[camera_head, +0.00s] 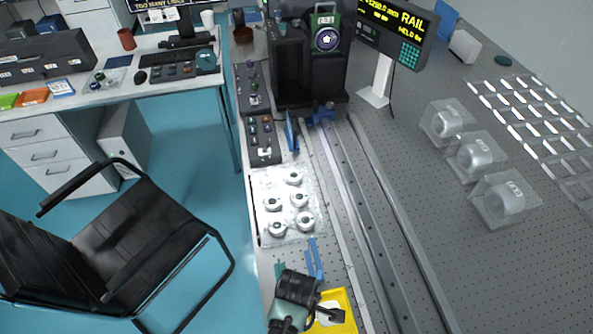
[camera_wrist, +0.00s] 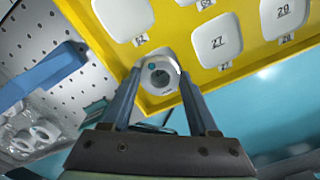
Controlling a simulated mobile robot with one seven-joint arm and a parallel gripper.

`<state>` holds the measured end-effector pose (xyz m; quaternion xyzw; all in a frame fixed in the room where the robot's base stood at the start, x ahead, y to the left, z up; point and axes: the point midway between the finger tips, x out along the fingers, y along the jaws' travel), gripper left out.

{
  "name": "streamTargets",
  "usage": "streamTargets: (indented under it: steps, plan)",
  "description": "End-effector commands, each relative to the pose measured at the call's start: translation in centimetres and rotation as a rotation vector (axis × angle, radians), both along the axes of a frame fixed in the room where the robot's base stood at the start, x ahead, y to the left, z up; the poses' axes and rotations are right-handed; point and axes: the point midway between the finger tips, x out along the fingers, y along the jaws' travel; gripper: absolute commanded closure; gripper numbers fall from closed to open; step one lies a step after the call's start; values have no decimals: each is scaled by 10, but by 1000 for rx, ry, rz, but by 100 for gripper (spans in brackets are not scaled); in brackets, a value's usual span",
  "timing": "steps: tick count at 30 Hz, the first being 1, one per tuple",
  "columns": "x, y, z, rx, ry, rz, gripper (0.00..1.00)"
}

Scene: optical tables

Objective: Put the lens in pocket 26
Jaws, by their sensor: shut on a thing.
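In the wrist view my gripper (camera_wrist: 160,80) is shut on the lens (camera_wrist: 165,86), a small white round mount with a dark centre, held between the two blue-grey fingers. The yellow tray (camera_wrist: 150,104) lies behind and above it in the picture, with white pockets; 27 (camera_wrist: 205,52) and 29 are readable. A pocket directly behind the lens is partly covered, and its number is hidden. I cannot read a 26. In the head view my gripper (camera_head: 330,314) is over the yellow tray (camera_head: 349,300) at the bottom; the lens is not discernible there.
A clear tray (camera_head: 262,205) of several round white mounts lies beyond the yellow tray, with a blue tool (camera_head: 315,258) between them. A long rail (camera_head: 365,200) runs along the right. Clear boxes (camera_head: 478,157) stand farther right. A black chair (camera_head: 140,230) is at left.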

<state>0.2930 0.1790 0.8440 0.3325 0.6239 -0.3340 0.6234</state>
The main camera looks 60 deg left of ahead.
Motion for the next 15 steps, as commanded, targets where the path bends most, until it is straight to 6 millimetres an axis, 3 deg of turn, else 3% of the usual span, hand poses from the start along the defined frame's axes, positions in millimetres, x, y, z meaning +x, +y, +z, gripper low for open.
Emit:
streamTargets:
  steps: [12,13,15]
  plan:
    - [0,0,-7,1,-1,0,95]
    - [0,0,-6,1,-1,0,34]
    - [0,0,-5,1,-1,0,22]
